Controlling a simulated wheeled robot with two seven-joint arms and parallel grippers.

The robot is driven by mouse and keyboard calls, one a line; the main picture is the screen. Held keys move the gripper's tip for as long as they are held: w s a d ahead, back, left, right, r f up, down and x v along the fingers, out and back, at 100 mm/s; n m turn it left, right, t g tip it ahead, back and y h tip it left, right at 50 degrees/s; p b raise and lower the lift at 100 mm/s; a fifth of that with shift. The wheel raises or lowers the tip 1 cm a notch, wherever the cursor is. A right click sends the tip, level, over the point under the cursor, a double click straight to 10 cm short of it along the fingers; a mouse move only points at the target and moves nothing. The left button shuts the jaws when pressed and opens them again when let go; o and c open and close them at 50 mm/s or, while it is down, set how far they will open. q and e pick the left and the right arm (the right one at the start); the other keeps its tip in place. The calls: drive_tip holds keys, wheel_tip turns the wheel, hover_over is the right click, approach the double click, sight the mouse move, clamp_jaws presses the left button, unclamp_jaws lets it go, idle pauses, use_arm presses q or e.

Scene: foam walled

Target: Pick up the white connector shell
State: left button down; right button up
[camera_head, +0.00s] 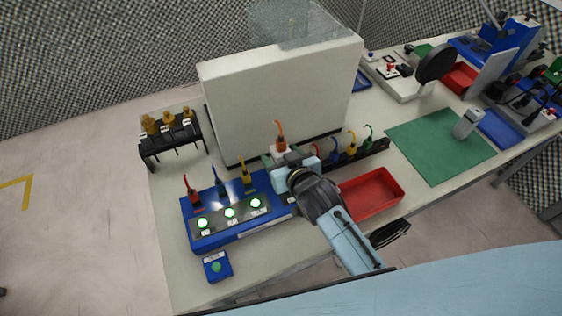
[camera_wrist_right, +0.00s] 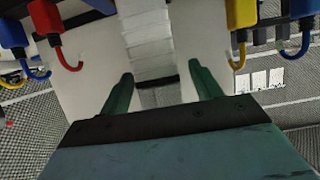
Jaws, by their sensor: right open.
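In the right wrist view, the green fingers (camera_wrist_right: 160,82) are spread apart. A white ribbed body (camera_wrist_right: 146,38), which looks like the shell, shows between and beyond the fingertips. I cannot tell whether either finger touches it. My left gripper is not in view.
The black rack (camera_head: 371,151) holds red, blue, yellow and green connectors close to the right of my gripper. A blue box (camera_head: 232,232) with lit green lamps and coloured connectors stands left. A red tray (camera_head: 370,194) lies right. The cream panel (camera_head: 285,93) rises behind.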

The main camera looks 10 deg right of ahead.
drive_tip(key=shift+x, duration=1.15)
drive_tip(key=shift+c, duration=0.4)
drive_tip(key=c, duration=1)
drive_tip(key=shift+r, duration=0.1)
drive_tip(key=shift+c, duration=0.2)
